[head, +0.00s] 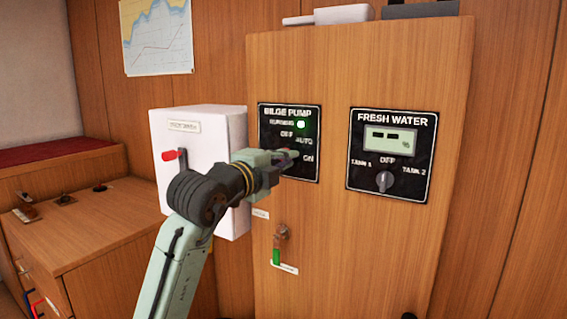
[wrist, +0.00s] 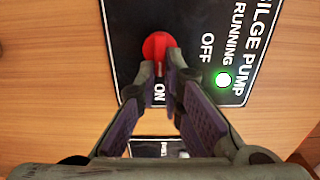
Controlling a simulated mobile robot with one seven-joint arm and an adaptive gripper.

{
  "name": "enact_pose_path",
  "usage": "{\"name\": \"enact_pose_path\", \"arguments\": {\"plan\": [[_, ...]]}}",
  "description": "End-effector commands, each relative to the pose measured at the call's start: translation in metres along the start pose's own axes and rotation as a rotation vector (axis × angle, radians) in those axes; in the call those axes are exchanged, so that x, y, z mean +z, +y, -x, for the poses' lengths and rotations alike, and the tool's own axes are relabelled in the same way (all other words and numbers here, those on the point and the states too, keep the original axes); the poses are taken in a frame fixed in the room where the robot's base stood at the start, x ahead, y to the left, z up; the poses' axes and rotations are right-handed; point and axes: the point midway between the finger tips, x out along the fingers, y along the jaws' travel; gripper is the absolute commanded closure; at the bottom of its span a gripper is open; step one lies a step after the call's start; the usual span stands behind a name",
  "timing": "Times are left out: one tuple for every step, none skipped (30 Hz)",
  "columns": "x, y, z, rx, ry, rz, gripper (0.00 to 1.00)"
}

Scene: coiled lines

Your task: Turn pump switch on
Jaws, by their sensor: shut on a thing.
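The bilge pump panel (head: 272,170) is black with white lettering OFF, AUTO and ON, and sits on the wooden cabinet front. Its green running light (head: 301,125) is lit, and it also shows in the wrist view (wrist: 223,79). The pump switch is a red rotary knob (wrist: 155,46), seen in the wrist view. My gripper (head: 287,155) is at the panel, and its fingertips (wrist: 169,76) are closed on the knob's handle. The handle points toward the ON label. The AUTO label is hidden in the wrist view. In the head view my gripper hides the knob.
The fresh water panel (head: 357,174) with a display and grey knob (head: 384,181) is to the right. A white box (head: 201,125) with a red lever (head: 174,155) stands out at the left. A small valve (head: 281,233) is below. A wooden counter (head: 105,226) is at the lower left.

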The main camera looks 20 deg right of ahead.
Motion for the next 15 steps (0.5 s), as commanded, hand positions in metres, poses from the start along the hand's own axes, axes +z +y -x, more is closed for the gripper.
{"name": "enact_pose_path", "arguments": {"plan": [[-0.0004,0.0010,0.0000,0.002,0.001,-0.005,1.00],[-0.0005,0.0010,0.0000,0.002,0.001,-0.008,1.00],[-0.0004,0.0010,0.0000,0.002,0.001,-0.010,1.00],[-0.0004,0.0009,0.0000,0.002,0.001,-0.011,1.00],[-0.0005,0.0009,0.0000,0.002,0.001,-0.012,1.00],[-0.0005,0.0009,0.0000,0.002,0.001,-0.012,1.00],[-0.0005,0.0009,0.0000,0.002,0.001,-0.012,1.00],[-0.0005,0.0009,0.0000,0.002,0.001,-0.012,1.00],[-0.0005,0.0009,0.0000,0.002,0.001,-0.012,1.00],[-0.0005,0.0009,0.0000,0.002,0.001,-0.012,1.00],[-0.0005,0.0009,0.0000,0.002,0.001,-0.012,1.00],[-0.0005,0.0009,0.0000,0.002,0.001,-0.012,1.00],[-0.0005,0.0009,0.0000,0.002,0.001,-0.011,1.00],[-0.0005,0.0009,0.0000,0.002,0.001,-0.011,1.00],[-0.0005,0.0009,0.0000,0.002,0.001,-0.011,0.89]]}}
